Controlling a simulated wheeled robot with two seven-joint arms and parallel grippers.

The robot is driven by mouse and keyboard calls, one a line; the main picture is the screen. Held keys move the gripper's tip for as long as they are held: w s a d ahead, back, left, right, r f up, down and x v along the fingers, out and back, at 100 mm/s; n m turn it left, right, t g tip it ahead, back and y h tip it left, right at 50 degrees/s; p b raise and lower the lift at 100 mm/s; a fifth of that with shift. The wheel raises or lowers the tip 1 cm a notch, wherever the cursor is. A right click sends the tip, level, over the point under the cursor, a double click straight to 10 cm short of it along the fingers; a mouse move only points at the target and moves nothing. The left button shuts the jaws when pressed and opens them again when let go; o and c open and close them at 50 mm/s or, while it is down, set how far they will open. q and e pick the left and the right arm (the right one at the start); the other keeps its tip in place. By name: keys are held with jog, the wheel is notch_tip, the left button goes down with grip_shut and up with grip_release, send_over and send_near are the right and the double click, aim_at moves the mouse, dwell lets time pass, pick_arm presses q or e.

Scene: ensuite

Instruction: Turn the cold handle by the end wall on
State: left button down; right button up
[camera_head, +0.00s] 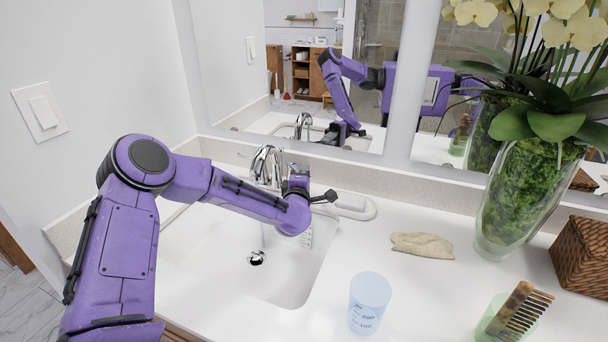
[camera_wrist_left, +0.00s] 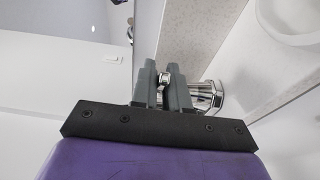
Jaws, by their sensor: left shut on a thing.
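My left gripper (camera_head: 318,197) is at the right side of the chrome faucet (camera_head: 266,163), above the back of the sink. In the left wrist view its dark fingers (camera_wrist_left: 164,80) are shut on a small chrome piece (camera_wrist_left: 164,77), which looks like the cold handle's lever. The handle's chrome base (camera_wrist_left: 208,95) shows just right of the fingers. In the head view my wrist hides most of the handle. My right gripper is not in view.
A white dish (camera_head: 355,208) lies close right of the gripper. The mirror is behind; the end wall (camera_head: 100,70) is left.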

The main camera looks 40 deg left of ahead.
pick_arm(q)
jog(key=c, duration=1.2)
grip_release()
jog(key=b+v, duration=0.2)
jog(key=v, duration=0.8)
jog(key=shift+s+d, duration=0.2)
jog(key=shift+s, duration=0.05)
